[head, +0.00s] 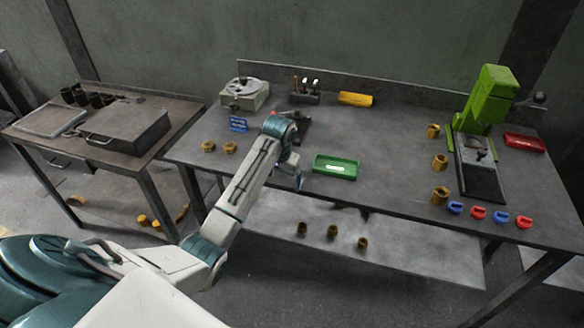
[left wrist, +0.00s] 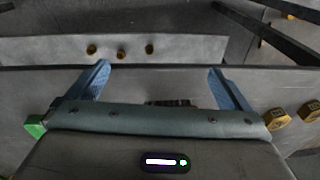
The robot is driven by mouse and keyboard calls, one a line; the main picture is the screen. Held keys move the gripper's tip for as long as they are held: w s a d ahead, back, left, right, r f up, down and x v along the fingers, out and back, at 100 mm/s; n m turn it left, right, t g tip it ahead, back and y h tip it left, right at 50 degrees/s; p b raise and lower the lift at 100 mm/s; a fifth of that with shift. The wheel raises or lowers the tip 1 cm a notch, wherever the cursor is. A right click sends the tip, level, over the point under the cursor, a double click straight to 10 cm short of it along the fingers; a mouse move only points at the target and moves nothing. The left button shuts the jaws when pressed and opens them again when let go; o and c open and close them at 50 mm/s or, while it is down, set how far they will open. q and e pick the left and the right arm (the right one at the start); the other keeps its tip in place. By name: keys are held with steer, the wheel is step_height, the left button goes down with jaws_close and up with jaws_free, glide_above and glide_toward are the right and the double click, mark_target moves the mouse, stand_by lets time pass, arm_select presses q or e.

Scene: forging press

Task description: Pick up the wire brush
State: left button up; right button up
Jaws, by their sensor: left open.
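My left gripper (head: 298,182) hangs over the workbench near its front edge, left of the green tray. In the left wrist view its two blue fingers (left wrist: 158,70) are spread wide with nothing between the tips. A dark, bristly-looking strip, probably the wire brush (left wrist: 170,103), shows just past the gripper body between the finger bases; most of it is hidden. In the head view a dark object (head: 304,124) lies behind my left wrist, partly covered; I cannot tell whether it is the same brush. My right gripper is out of view.
The green tray (head: 335,167) is close to the right of the gripper. A green press (head: 490,100) stands at the right. The bench middle is clear.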

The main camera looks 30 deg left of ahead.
arm_select(q)
steer(key=w+a+r+n+h, duration=0.1)
steer(key=w+a+r, duration=0.3)
steer(key=w+r, duration=0.4)
steer(key=shift+g, duration=0.4)
steer(key=f, duration=0.1)
steer(key=f+p, duration=0.1)
steer(key=f, duration=0.2)
steer(key=shift+s, duration=0.3)
steer(key=f, duration=0.1)
steer(key=f+p, duration=0.1)
steer(key=f, duration=0.1)
steer(key=f+p, duration=0.1)
steer(key=shift+d+f, duration=0.15)
steer(key=shift+d, duration=0.1)
steer(key=shift+f+p, duration=0.3)
steer(key=shift+f, duration=0.3)
steer(key=c, duration=1)
